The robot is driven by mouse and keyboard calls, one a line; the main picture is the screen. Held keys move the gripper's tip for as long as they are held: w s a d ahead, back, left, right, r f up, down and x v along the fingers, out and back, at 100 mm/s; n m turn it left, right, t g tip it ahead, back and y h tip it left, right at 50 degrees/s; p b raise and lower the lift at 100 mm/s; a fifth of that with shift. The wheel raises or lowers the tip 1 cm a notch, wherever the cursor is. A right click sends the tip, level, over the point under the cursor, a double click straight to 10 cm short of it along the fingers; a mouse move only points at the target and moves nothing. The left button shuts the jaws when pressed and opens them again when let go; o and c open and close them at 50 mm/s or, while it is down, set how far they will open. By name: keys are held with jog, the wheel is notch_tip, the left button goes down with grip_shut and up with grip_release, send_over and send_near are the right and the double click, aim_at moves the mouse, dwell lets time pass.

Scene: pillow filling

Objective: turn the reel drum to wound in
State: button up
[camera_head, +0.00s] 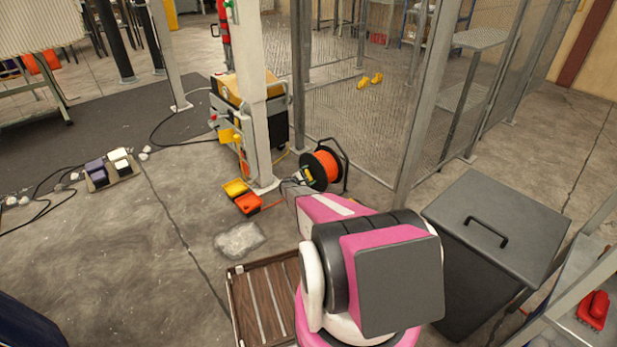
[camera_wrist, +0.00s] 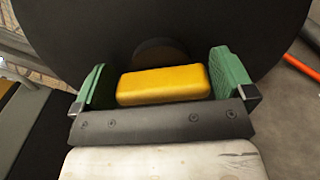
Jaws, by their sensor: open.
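The cable reel stands on the floor by the mesh fence in the head view, with an orange drum (camera_head: 321,168) between black discs on a black tube stand. In the wrist view a large black disc of the reel (camera_wrist: 75,35) fills the upper part. A yellow block-like handle (camera_wrist: 163,84) stands out in front of the disc. My gripper (camera_wrist: 165,82) is open, with one green finger on each side of the yellow handle. A small gap shows at each side; contact is not clear. In the head view my pink arm hides part of the floor before the reel.
Yellow and red trays (camera_head: 248,203) lie left of the reel. A machine cart (camera_head: 240,120) and a post stand behind them. A grey lidded bin (camera_head: 497,225) is at right, a wooden slatted platform (camera_head: 262,300) in front. An orange cable (camera_wrist: 300,67) runs at right in the wrist view.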

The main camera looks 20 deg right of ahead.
jog(key=c, duration=1)
jog(key=shift+m, duration=0.4)
jog(key=m, duration=0.3)
jog(key=shift+s+f, duration=0.1)
jog(key=m, duration=0.4)
jog(key=shift+f, duration=0.1)
jog(key=m, duration=0.5)
jog(key=shift+f, duration=0.1)
jog(key=m, duration=0.4)
jog(key=shift+f, duration=0.1)
jog(key=shift+a, duration=0.1)
